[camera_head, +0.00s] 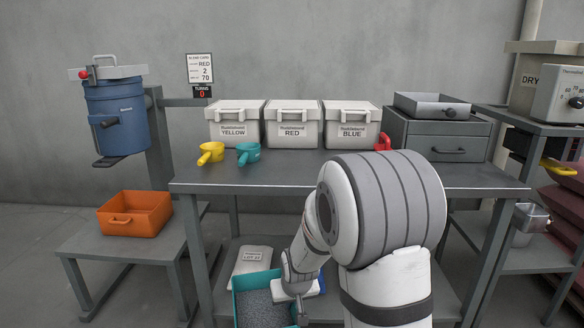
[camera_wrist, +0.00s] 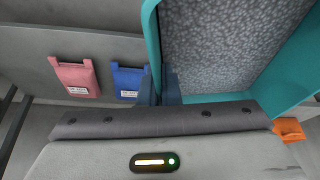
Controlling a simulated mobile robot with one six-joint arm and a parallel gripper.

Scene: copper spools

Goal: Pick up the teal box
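The teal box (camera_head: 240,309) is an open bin of speckled grey granules on the lower shelf under the workbench. My arm reaches down to it, and part of it lies behind my arm or below the picture edge. In the wrist view the teal box (camera_wrist: 290,92) fills the upper right. My gripper (camera_wrist: 160,88) has its dark fingers close together at the box's left wall, one on each side. The narrow gap between them is filled by the teal wall, so it looks shut on it. In the head view the fingers are hard to make out.
A grey lot bag (camera_head: 250,262) lies behind the box. Red (camera_wrist: 76,78) and blue (camera_wrist: 129,80) tagged pouches show left in the wrist view. The workbench (camera_head: 280,173) hangs above the shelf. An orange bin (camera_head: 135,214) sits on the low left table.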

